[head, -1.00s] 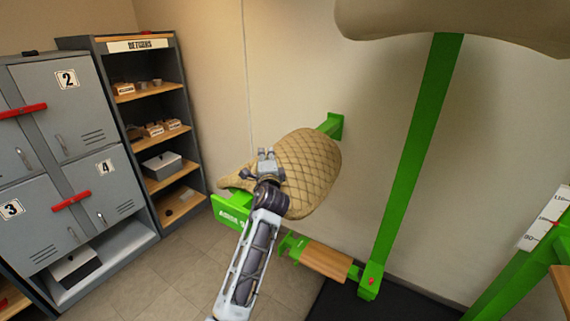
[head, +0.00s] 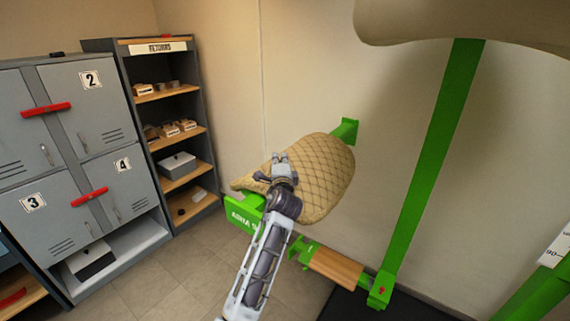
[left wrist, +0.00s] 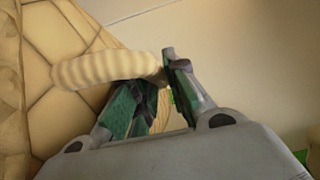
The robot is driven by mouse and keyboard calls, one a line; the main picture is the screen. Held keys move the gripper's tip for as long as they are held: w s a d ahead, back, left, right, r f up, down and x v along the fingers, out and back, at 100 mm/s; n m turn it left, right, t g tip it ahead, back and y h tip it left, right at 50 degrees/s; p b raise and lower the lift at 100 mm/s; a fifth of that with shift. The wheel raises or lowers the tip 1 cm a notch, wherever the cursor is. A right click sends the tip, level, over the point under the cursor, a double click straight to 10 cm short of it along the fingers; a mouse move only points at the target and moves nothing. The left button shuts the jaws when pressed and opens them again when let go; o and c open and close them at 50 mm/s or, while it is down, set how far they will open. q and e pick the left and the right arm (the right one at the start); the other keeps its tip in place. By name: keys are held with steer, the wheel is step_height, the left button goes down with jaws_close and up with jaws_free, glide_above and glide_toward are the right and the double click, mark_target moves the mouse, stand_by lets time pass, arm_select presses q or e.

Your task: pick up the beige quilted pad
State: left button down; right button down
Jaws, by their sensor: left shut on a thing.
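The beige quilted pad (head: 322,178) lies draped over a green wall rack with a sign (head: 245,214) in the middle of the head view. My left gripper (head: 281,163) is at the pad's near side, in front of its left part. In the left wrist view the pad's quilted face (left wrist: 60,60) fills the left side, and its thick ribbed edge (left wrist: 110,68) runs in between the fingers. The left gripper (left wrist: 165,85) is shut on this edge. The arm hides part of the pad and the sign. My right gripper is not in view.
A green post (head: 430,175) and a bar with a wooden roller (head: 336,265) stand right of the rack. A large beige shape (head: 460,25) hangs at top right. Grey lockers (head: 85,150) and a returns shelf (head: 165,120) stand at left. Floor (head: 200,265) between is clear.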

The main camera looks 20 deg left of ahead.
arm_select(q)
steer(key=shift+r+b, duration=0.3)
steer(key=shift+r, duration=1.5)
steer(key=s+a+b, duration=0.1)
steer(key=s+a, duration=0.2)
steer(key=s, duration=0.5)
steer(key=s+a+b, duration=0.1)
steer(key=s+a, duration=0.2)
steer(key=s, duration=0.6)
steer(key=shift+b, duration=0.3)
steer(key=shift+a+r, duration=0.1)
